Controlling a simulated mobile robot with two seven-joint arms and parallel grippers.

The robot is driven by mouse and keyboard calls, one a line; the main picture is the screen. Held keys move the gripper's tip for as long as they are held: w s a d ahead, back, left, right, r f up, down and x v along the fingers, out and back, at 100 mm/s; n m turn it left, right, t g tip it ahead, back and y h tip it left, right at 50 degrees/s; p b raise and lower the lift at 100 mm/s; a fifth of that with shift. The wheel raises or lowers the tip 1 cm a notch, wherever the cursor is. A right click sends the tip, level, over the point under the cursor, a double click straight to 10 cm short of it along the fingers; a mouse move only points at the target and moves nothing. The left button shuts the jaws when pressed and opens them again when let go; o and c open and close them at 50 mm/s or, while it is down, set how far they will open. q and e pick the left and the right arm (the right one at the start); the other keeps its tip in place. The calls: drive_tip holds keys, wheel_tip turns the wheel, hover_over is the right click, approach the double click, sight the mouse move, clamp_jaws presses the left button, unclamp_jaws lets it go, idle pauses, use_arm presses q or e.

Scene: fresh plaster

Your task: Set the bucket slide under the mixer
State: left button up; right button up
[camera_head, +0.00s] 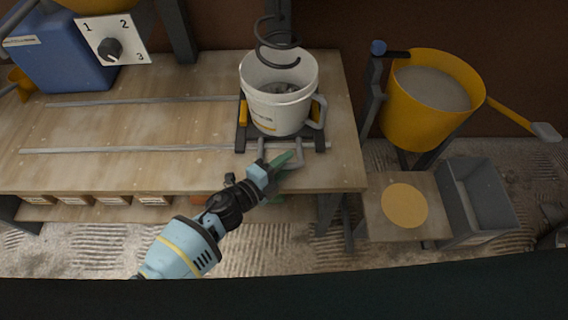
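The bucket slide (241,138) is a dark carriage at the right end of two grey rails on the wooden bench. A white bucket (279,108) stands upright on it between yellow clamps, with grey material inside. The mixer's spiral whisk (277,42) hangs above; its lower coil overlaps the bucket's mouth in the picture. A grey bar handle (299,157) sticks out from the slide's front. My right gripper is out of view.
A dial panel (111,40) marked 1, 2, 3 and a blue container (60,65) are at the upper left. A yellow hopper (428,98) and grey bin (475,197) stand right of the bench. The rails' left stretch is clear.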

use_arm(q)
drive_tip(key=p+v, duration=0.1)
drive_tip(key=v, duration=0.6)
drive_tip(key=shift+s+a, duration=0.3)
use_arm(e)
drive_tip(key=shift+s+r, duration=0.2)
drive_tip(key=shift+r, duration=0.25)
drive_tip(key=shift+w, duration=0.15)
